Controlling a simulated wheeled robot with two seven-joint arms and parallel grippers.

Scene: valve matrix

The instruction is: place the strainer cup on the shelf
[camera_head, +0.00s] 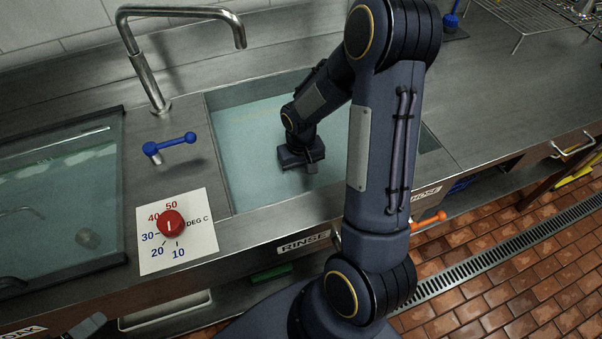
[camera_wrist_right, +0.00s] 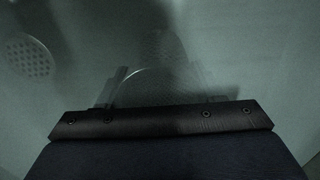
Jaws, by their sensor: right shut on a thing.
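My right gripper (camera_head: 308,166) is down in the water-filled rinse sink (camera_head: 240,130), with its arm covering the sink's right part. In the right wrist view it (camera_wrist_right: 160,100) is shut on a faint, mesh-like round thing with a pale curved rim, which looks like the strainer cup (camera_wrist_right: 150,85). The cup is dim there and hidden by the gripper in the head view. A lower shelf (camera_head: 225,317) runs under the counter; I cannot tell whether it is the task's shelf.
A tall tap (camera_head: 160,95) and a blue lever (camera_head: 175,143) stand beside the sink. A red temperature dial (camera_head: 170,223) is on the front left. A second basin (camera_head: 70,190) is at the left. A wire rack (camera_head: 540,20) is at the back right. A round drain (camera_wrist_right: 28,57) shows underwater.

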